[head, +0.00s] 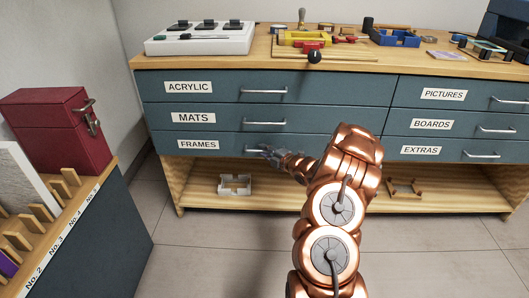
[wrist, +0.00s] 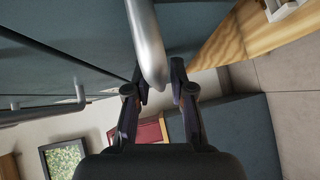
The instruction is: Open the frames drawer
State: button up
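The frames drawer (head: 222,146) is the bottom drawer on the left of the blue-grey cabinet, marked by a white FRAMES label. Its front looks flush with the drawers above, so it appears shut. Its silver bar handle (head: 251,150) is partly hidden by my gripper (head: 270,153). In the wrist view a large silver handle bar (wrist: 147,40) runs down to my gripper (wrist: 160,82). The two dark fingers stand apart, one on each side of the bar's end. A gap shows between the bar and the right finger. I cannot tell whether the left finger touches it.
The mats drawer (head: 220,118) and acrylic drawer (head: 225,88) are above, both shut. An open wooden shelf (head: 205,190) below holds a white bracket (head: 235,184). A side cabinet with a red box (head: 58,130) stands at the left. Clear floor (head: 200,255) lies in front.

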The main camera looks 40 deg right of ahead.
grip_shut()
dwell(0.5)
